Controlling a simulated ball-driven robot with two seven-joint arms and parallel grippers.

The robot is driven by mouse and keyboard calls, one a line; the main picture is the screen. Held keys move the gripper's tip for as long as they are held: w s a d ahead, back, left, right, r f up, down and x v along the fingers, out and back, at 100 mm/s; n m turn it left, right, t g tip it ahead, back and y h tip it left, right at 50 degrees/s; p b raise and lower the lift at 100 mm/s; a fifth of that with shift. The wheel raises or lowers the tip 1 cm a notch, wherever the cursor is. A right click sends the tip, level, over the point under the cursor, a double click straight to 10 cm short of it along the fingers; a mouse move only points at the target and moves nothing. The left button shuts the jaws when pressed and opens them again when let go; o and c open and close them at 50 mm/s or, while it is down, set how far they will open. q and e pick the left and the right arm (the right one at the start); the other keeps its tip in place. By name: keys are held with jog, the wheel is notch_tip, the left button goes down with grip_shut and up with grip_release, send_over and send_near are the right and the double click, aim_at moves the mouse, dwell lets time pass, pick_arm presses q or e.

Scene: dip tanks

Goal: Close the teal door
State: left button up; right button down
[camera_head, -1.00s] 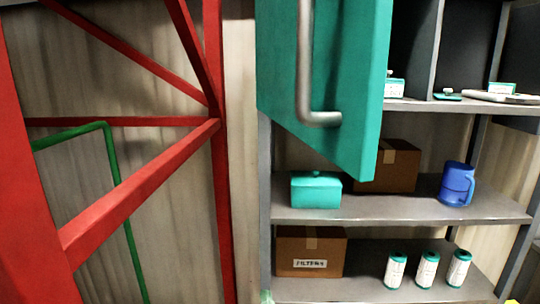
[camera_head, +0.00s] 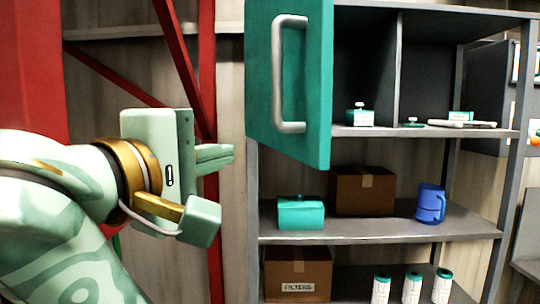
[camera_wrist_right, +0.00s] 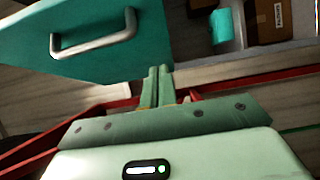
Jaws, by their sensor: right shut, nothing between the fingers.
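The teal door (camera_head: 262,95) hangs open on the upper left of the grey shelf unit, standing out toward me. Its grey bar handle (camera_head: 290,75) faces me. The compartment behind it shows past the door's right edge. My right gripper (camera_head: 226,154) is shut and empty, left of the door and level with its lower part; a small gap shows between them. In the right wrist view, the closed fingertips (camera_wrist_right: 158,72) appear beside the lower corner of the door (camera_wrist_right: 110,64), and the handle (camera_wrist_right: 95,42) lies left of them. I cannot tell whether they touch. My left gripper is not in view.
A teal box (camera_head: 300,214), brown carton (camera_head: 362,190) and blue jug (camera_head: 430,204) stand on the middle shelf. A filters carton (camera_head: 298,268) and several white canisters (camera_head: 412,288) are below. Red frame posts (camera_head: 207,60) rise behind my right arm.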

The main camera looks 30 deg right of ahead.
jog(key=p, duration=0.2)
send_near(289, 144)
jog(key=w+d, duration=0.1)
jog(key=w, duration=0.3)
jog(key=d, duration=0.2)
jog(key=s+d+p, duration=0.1)
jog(key=d, duration=0.1)
